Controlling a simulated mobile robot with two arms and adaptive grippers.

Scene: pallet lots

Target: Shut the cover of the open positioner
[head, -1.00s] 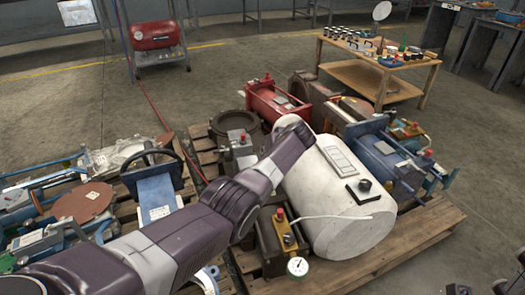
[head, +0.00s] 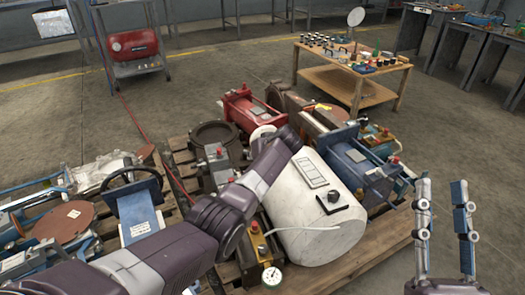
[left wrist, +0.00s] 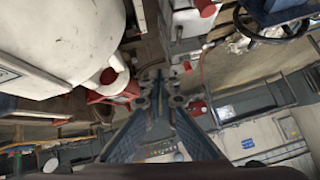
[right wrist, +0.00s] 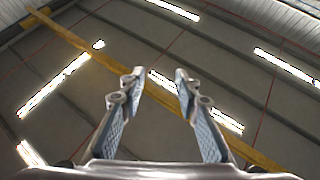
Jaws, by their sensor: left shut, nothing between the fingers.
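I cannot tell for sure which unit is the open positioner, and no raised cover shows clearly. A small yellow unit with a red knob (head: 259,243) and a round dial gauge (head: 271,276) sits beside the big white cylinder (head: 318,240). My left arm reaches over the pallet; its gripper is hidden in the head view behind the arm. In the left wrist view my left gripper (left wrist: 160,88) is shut and empty, among the pallet equipment. My right gripper (head: 446,215) is open and empty, pointing up right of the pallet; it also shows in the right wrist view (right wrist: 155,85).
A blue actuator (head: 362,170), a red actuator (head: 242,108) and other machinery crowd the wooden pallet (head: 385,245). A second loaded pallet lies at left. A wooden table (head: 345,88) with small parts stands behind.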

